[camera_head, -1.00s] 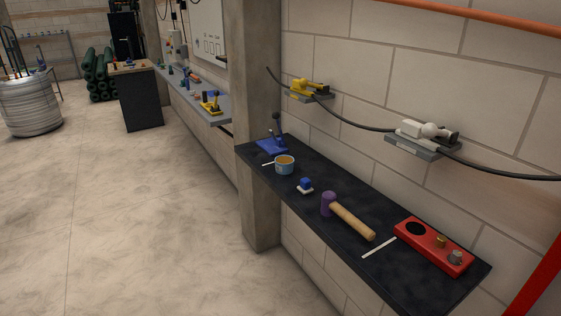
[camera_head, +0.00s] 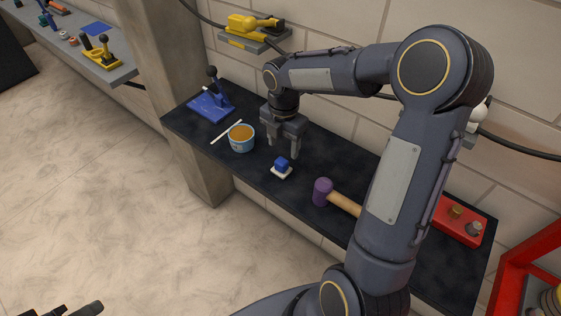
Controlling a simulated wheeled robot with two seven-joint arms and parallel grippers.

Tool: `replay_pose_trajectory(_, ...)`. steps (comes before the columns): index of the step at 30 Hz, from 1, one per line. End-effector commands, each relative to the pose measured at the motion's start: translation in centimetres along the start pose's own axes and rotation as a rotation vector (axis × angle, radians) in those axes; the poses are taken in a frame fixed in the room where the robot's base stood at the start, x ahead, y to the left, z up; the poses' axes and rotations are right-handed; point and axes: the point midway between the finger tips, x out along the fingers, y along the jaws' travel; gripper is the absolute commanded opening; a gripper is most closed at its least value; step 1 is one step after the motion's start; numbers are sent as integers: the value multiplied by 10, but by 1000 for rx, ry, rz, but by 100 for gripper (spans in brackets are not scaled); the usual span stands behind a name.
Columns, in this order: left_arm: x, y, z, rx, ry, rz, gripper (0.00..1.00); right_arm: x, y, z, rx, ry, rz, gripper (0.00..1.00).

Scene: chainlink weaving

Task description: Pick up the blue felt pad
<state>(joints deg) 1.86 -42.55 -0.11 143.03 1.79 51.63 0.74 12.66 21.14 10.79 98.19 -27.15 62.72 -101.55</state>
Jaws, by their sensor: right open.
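The blue felt pad (camera_head: 282,163) looks like a small blue block on a thin white base. It lies on the dark bench shelf (camera_head: 330,160) between the tub and the mallet. My right gripper (camera_head: 281,153) points down just above and behind it in the picture. Its two fingers are apart, with nothing seen between them. Whether the fingers straddle the pad in depth is hard to tell. My right arm hides part of the shelf on the right. My left gripper is not clearly seen.
The wall rises behind.

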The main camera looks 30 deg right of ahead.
Motion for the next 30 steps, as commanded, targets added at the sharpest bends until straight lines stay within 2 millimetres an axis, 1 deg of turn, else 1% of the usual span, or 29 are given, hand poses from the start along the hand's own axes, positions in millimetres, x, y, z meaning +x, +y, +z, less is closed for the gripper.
replay_pose_trajectory(3,-1,1,0,0,0,0,36,14,1,0,-15,2,-6,56)
replay_pose_trajectory(8,-5,2,-2,0,0,0,36,31,1,-1,-14,2,-6,56)
replay_pose_trajectory(12,-11,5,-5,0,0,0,36,51,4,-5,-14,4,-7,56)
replay_pose_trajectory(15,-12,5,-6,0,0,0,36,66,4,-5,-11,3,-6,56)
replay_pose_trajectory(19,-12,6,-6,0,0,0,36,75,5,-4,-12,1,-3,56)
replay_pose_trajectory(25,-12,6,-6,0,0,0,36,76,5,-4,-11,1,-2,56)
replay_pose_trajectory(26,-12,6,-6,0,0,0,36,76,5,-4,-10,1,-2,55)
replay_pose_trajectory(30,-12,6,-6,0,0,0,36,76,5,-4,-10,1,-2,37)
